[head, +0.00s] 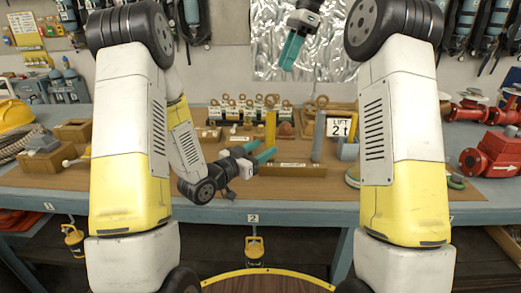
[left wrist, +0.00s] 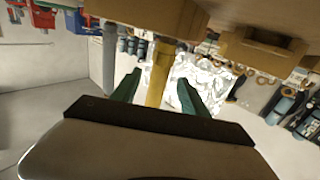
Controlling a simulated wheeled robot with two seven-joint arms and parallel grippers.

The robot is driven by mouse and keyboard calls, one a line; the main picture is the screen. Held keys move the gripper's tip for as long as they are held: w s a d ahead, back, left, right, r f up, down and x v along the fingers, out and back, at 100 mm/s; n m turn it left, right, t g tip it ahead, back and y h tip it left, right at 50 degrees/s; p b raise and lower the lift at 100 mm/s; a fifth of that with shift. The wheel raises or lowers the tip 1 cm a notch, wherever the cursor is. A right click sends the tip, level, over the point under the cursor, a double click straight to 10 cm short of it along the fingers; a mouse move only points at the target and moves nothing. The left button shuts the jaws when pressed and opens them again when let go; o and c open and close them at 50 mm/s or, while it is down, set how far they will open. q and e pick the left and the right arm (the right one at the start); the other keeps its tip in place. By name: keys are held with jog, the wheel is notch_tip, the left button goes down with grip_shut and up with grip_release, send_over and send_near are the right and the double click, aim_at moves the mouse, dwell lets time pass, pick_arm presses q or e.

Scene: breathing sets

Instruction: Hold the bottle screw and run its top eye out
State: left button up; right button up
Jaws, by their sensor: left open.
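A narrow yellow upright (head: 270,129), likely the bottle screw, stands on the bench just beyond my left gripper. Its eye is too small to make out. My left gripper (head: 266,149) is open, with its teal fingers pointing right and toward the back of the bench. In the left wrist view, which is upside down, the yellow upright (left wrist: 157,78) shows between the two fingertips (left wrist: 160,79); I cannot tell whether they touch it. My right gripper (head: 291,52) hangs high above the bench in front of the foil sheet, empty; its fingers overlap in this view.
A grey post (head: 317,143) and a "LIFT 2 t" sign (head: 342,128) stand right of the yellow upright. A wooden rack (head: 245,112) of several eyed fittings is behind. Red valves (head: 490,155) are far right; wooden blocks (head: 45,157) are left.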

pick_arm(q)
jog(key=x, duration=0.7)
jog(key=shift+w+d, duration=0.15)
jog(key=shift+w, duration=0.1)
jog(key=shift+c, duration=0.4)
grip_shut()
dwell(0.8)
